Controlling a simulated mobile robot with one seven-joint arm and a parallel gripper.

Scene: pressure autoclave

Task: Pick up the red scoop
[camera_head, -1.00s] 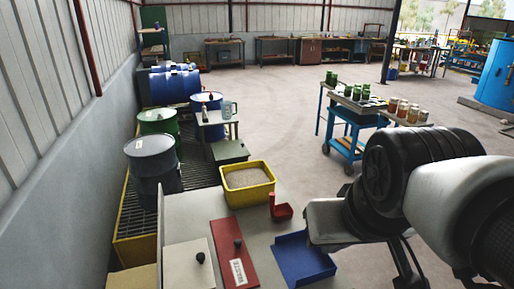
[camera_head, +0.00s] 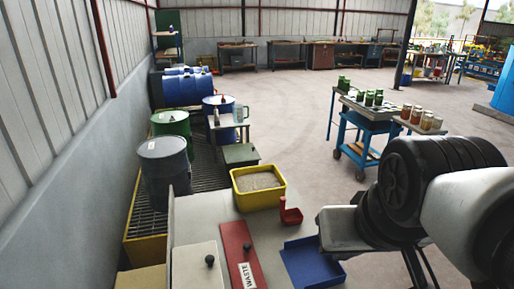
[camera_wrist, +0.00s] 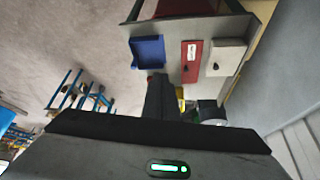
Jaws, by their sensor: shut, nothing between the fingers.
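The red scoop (camera_head: 290,216) stands on the grey bench top (camera_head: 205,211), handle upward, between the yellow bin and the blue tray in the head view. In the wrist view my gripper (camera_wrist: 160,82) shows as dark fingers closed together, with nothing held. They point toward the bench from some distance and largely cover the area where the scoop stands. In the head view my arm is at the right, apart from the scoop. I cannot make out the fingertips there.
The yellow bin (camera_head: 258,200) of grainy material stands behind the scoop. Drums stand at left. A blue cart (camera_head: 365,138) stands behind; open floor lies between.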

